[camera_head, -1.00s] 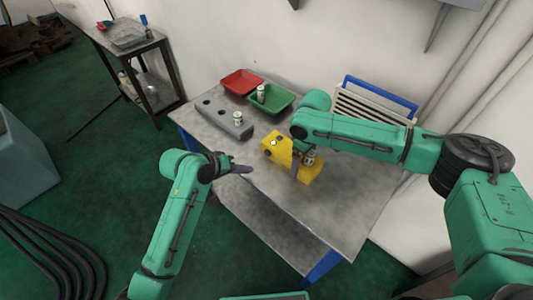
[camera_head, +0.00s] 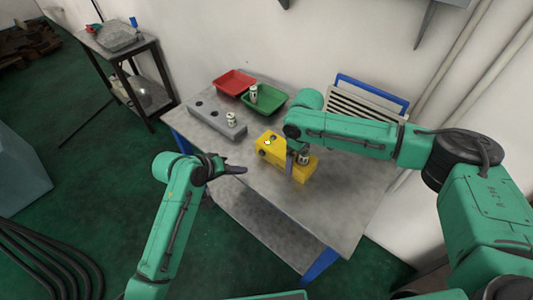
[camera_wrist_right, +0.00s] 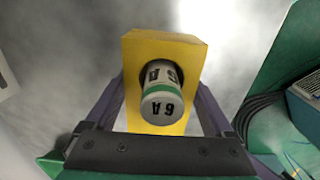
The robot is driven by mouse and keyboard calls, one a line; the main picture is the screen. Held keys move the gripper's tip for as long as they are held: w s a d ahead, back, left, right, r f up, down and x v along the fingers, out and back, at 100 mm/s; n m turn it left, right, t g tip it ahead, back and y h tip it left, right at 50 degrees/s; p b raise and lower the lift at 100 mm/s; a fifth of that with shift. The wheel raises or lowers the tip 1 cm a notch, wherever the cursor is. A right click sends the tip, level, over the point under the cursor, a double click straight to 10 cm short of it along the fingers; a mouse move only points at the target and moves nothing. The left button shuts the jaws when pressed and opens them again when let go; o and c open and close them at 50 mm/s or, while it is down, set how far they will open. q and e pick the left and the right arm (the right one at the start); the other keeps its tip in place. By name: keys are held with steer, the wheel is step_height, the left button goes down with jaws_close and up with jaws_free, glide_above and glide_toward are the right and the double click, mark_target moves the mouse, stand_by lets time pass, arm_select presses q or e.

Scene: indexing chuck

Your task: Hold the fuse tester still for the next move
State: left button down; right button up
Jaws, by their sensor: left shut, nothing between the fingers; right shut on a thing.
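The fuse tester is a yellow block (camera_head: 267,144) with a small greenish-white light or button on its top, lying on the grey table. My right gripper (camera_head: 295,161) is shut across the tester, with one dark finger against its near side. In the right wrist view the fingers stand on both sides of the yellow block (camera_wrist_right: 165,42). A white fuse with a green band (camera_wrist_right: 162,95), marked 6 A, sits in a hole of the tester between the fingers. My left gripper (camera_head: 238,170) is shut and empty, near the table's front edge, apart from the tester.
A grey block with holes (camera_head: 212,118) holds a similar fuse (camera_head: 231,119). Behind it are a red tray (camera_head: 235,80) and a green tray (camera_head: 270,101) with a fuse (camera_head: 253,94) in it. A blue-framed rack (camera_head: 370,98) stands at the back. The table's right front is clear.

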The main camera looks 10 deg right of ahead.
stand_by(0.8)
steer(key=o, duration=1.3)
steer(key=shift+o, duration=0.2)
steer(key=shift+r, duration=0.1)
